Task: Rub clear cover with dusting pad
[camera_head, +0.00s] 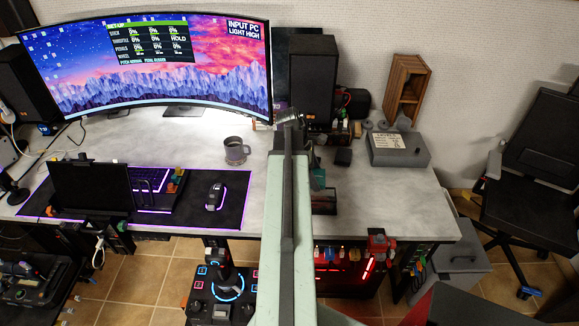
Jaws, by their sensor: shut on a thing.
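My arm reaches up the middle of the view from the bottom edge, over the desk. My gripper (290,118) is at its far end, small and seen from behind, in front of the right end of the curved monitor. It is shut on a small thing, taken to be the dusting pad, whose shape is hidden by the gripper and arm. I cannot pick out the clear cover for certain. A dark, partly see-through box (323,200) stands on the desk just right of my arm.
The grey desk (390,205) holds a curved monitor (150,65), a mug (236,151), a mouse (214,196), a black speaker (312,80), a grey labelled box (398,149) and a wooden stand (405,88). A black chair (535,165) is at right. The desk's right front is clear.

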